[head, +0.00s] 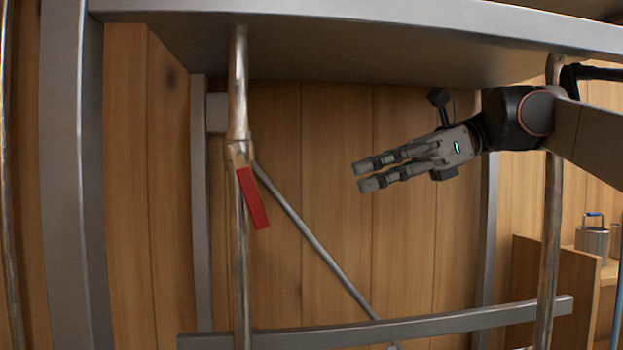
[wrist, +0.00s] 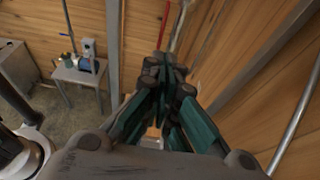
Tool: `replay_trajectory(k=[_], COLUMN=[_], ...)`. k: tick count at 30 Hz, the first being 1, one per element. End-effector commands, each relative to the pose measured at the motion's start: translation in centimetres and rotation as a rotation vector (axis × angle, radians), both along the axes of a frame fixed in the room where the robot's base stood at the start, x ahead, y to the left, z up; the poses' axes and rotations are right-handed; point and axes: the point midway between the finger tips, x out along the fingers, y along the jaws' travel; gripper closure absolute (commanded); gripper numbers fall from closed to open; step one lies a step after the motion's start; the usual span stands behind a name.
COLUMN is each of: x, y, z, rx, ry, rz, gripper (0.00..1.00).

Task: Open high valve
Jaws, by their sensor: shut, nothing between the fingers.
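The valve has a red lever handle (head: 253,197) on a vertical copper-coloured pipe (head: 239,90), left of centre in the head view. The lever hangs down, tilted slightly away to the right of the pipe. My gripper (head: 363,175) is to the right of the lever, a clear gap away and slightly higher in the picture. It points left toward the pipe. Its fingers are close together and hold nothing. In the wrist view my gripper (wrist: 165,72) also shows with its fingers together.
A grey metal frame surrounds the area, with an upright post (head: 65,180) at left, a top beam (head: 350,15) and a lower rail (head: 400,325). A diagonal brace (head: 310,235) runs behind the pipe. Another pipe (head: 548,230) stands at right. A small table (wrist: 82,75) shows in the wrist view.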

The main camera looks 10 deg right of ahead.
Motion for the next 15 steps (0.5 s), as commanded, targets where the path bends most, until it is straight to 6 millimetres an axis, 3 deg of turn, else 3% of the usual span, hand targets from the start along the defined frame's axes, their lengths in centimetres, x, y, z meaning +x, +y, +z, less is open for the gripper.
replay_trajectory(k=[15], x=[0.0], y=[9.1], z=[-2.9], rx=[-0.002], ry=[-0.002], rz=[0.006], gripper=[1.00])
